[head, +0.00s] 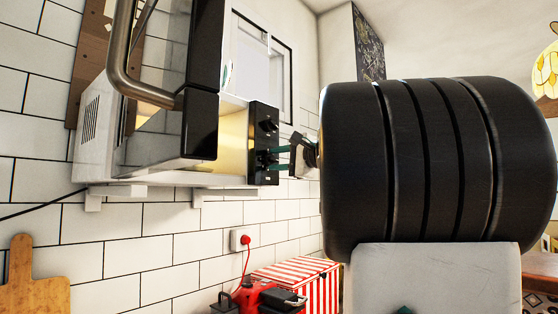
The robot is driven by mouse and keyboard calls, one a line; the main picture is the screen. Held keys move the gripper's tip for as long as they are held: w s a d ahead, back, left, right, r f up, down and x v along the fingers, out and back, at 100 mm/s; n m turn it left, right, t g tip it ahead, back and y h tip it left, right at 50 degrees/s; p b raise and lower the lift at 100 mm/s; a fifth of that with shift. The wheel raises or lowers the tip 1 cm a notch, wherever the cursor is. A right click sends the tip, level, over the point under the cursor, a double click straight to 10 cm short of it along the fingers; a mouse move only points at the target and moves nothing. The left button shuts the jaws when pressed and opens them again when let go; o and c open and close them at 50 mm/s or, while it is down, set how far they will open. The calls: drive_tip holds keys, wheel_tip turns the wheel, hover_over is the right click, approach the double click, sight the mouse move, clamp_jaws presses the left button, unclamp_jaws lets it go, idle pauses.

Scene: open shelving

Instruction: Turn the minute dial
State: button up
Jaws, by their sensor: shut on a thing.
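A white microwave (95,150) sits on a wall bracket with its door (200,124) swung open. Its black control panel (262,112) faces right and is seen at a steep angle. An upper dial (269,125) on the panel stands free. My gripper (270,159) reaches in from the right, with its two teal fingers level with the lower part of the panel. The fingers are shut on the lower dial, which they mostly hide. The dial's markings and angle cannot be read.
The open door and its metal handle (120,65) stick out at the upper left. Below are a red-and-white striped box (315,282), a red appliance (255,297) and a wall socket with a red plug (240,240). A wooden board (33,285) is at the lower left.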

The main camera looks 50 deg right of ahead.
drive_tip(key=m, duration=0.3)
drive_tip(key=shift+m, duration=2.2)
drive_tip(key=shift+f, duration=0.1)
drive_tip(key=o, duration=1)
drive_tip(key=s, duration=0.7)
drive_tip(key=shift+s, duration=0.4)
